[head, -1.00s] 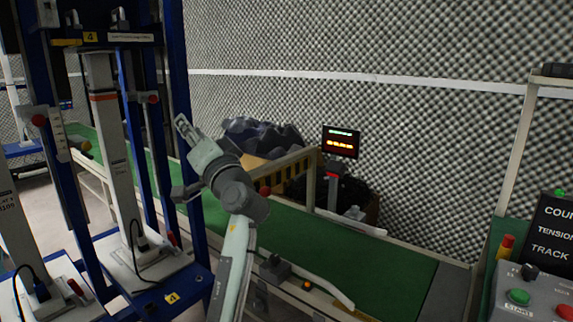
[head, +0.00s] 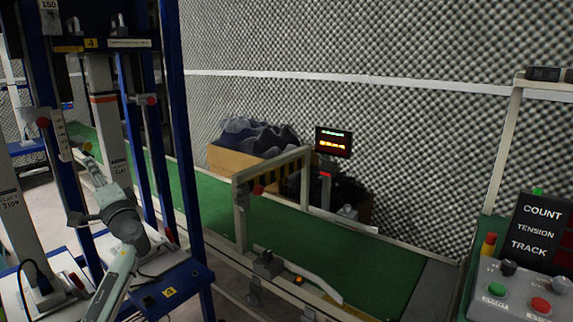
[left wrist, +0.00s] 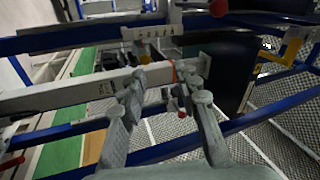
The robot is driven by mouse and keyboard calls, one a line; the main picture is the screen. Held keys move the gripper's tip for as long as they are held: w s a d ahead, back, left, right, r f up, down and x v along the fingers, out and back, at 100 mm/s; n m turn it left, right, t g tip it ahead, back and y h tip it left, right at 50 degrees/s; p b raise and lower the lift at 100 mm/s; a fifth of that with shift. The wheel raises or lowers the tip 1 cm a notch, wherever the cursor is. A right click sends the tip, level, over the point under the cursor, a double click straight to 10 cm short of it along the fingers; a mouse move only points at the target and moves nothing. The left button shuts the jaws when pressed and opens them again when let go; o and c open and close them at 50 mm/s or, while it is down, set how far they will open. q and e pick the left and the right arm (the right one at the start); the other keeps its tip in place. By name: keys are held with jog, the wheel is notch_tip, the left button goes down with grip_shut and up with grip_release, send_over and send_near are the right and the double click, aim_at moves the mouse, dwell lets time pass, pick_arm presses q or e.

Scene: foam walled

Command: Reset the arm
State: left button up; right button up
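My left arm comes up from the lower left in the head view and lies in front of the blue rack (head: 177,120). My left gripper (head: 84,155) is at its upper end, near the rack's pale upright column (head: 104,120). In the left wrist view the two fingers of the left gripper (left wrist: 165,98) stand apart with nothing seen held between them. A pale column with a red band (left wrist: 60,96) passes behind the fingers. I cannot tell how far it is from them. My right gripper is not in view.
A green conveyor (head: 375,272) with a barrier frame (head: 240,215) runs behind the rack. A cardboard box of dark foam (head: 225,160) stands by the textured wall. A control panel (head: 515,290) is at the right. The space between rack and panel is free of my arms.

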pick_arm(q)
jog(key=a+f+n+g+h, duration=0.35)
jog(key=a+f, duration=0.35)
jog(key=f, duration=0.3)
jog(key=s+d+f+n+g+h, duration=0.1)
jog(key=d+f+g+h, duration=0.1)
jog(key=d+f+h, duration=0.35)
jog(key=d+f+n+g+h, duration=0.25)
jog(key=d+f, duration=0.35)
jog(key=f, duration=0.4)
jog(key=s+d+f+m+h, duration=0.1)
jog(key=s+d+f, duration=0.2)
jog(key=s+f, duration=0.55)
jog(key=s+d+f+g, duration=0.1)
jog(key=s+d+f, duration=0.2)
jog(key=s, duration=0.7)
jog(key=s+d+f+g+h, duration=0.1)
jog(key=s+d+f, duration=0.3)
jog(key=s, duration=0.7)
jog(key=s+d+f+m+g+h, duration=0.1)
jog(key=s+d+f, duration=0.3)
jog(key=s, duration=0.7)
notch_tip(320, 180, down, 2)
jog(key=shift+f+g, duration=0.1)
jog(key=shift+g, duration=0.2)
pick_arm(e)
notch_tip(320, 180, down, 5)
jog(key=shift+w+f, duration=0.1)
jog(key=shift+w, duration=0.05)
